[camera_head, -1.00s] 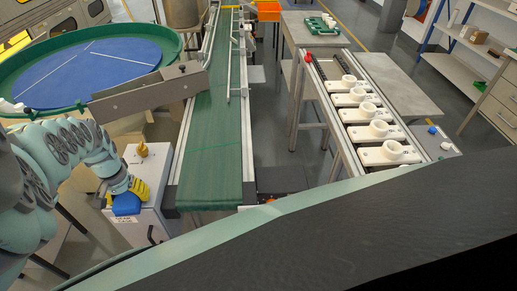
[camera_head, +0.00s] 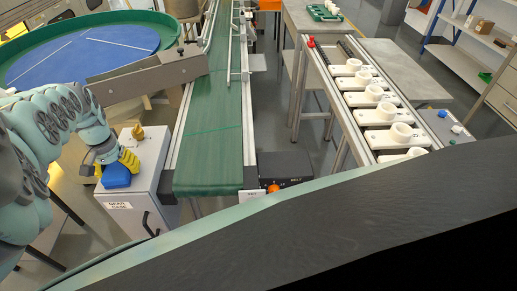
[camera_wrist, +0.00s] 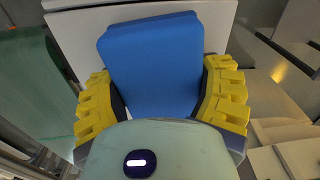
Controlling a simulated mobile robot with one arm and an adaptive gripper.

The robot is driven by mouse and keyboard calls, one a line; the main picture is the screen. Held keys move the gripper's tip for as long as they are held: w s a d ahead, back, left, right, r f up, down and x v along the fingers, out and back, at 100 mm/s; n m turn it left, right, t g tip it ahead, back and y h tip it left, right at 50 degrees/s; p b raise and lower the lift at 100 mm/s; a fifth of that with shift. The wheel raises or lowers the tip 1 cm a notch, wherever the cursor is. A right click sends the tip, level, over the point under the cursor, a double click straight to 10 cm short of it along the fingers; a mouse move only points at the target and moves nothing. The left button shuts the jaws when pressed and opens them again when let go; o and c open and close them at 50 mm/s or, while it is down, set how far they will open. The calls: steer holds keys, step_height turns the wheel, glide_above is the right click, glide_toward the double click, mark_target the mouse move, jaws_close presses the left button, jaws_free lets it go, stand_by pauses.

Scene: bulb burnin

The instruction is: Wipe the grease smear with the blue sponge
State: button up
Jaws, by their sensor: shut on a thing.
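The blue sponge (camera_head: 116,176) is held at the end of my arm, at the left of the head view. In the wrist view the sponge (camera_wrist: 153,62) fills the middle between two yellow ridged fingers. My gripper (camera_head: 124,165) is shut on it, over or beside the top of a white cabinet; I cannot tell whether the sponge touches the cabinet. I cannot make out a grease smear in either view.
The white cabinet (camera_head: 134,202) carries a label and a small brass-coloured knob-like object (camera_head: 138,132). A green conveyor belt (camera_head: 213,155) runs just right of it. A blue-and-green round table (camera_head: 80,55) stands behind. White fixtures (camera_head: 390,137) line a rail at right.

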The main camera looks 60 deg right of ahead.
steer(key=shift+w+d+f+b, duration=0.2)
steer(key=shift+d+b, duration=0.15)
steer(key=shift+b, duration=0.45)
steer(key=shift+w+d+f+b, duration=0.15)
steer(key=shift+d+b, duration=0.15)
steer(key=shift+b, duration=0.5)
steer(key=w+d+b, duration=0.1)
steer(key=b, duration=0.4)
steer(key=shift+w+d, duration=0.15)
steer(key=shift+d, duration=0.05)
steer(key=shift+d+r, duration=0.15)
steer(key=shift+r, duration=0.2)
